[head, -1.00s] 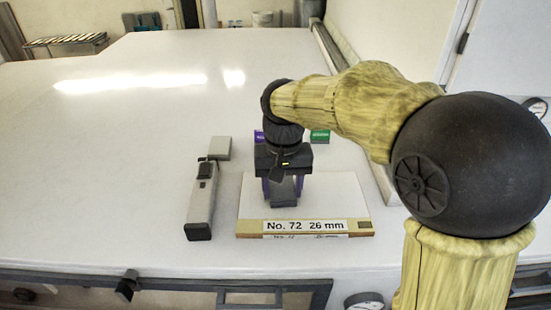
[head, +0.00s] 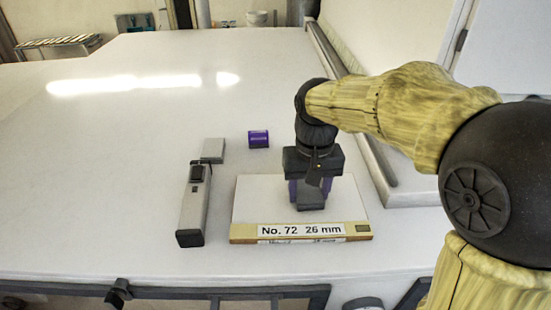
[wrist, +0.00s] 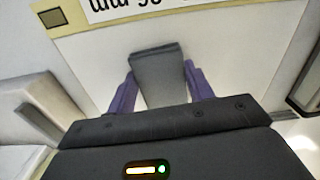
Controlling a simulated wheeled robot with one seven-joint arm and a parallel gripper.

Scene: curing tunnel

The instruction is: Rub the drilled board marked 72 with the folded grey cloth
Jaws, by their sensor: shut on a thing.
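The drilled board marked 72 (head: 256,204) lies flat on the white table, its front label reading "No. 72 26 mm". In the wrist view the board (wrist: 235,55) fills the upper middle, with its label upside down. No drilled holes can be made out. My gripper (head: 311,190) points down over the right half of the board. Its purple fingers are shut on the folded grey cloth (wrist: 158,72), which hangs between them. The cloth is low at the board's top face and seems to touch it; exact contact is hard to tell.
A long grey tool with dark ends (head: 194,207) lies left of the board, with a small grey block (head: 213,150) behind it. A purple block (head: 258,139) stands farther back. A raised rail (head: 365,160) runs along the right. The table's left side is clear.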

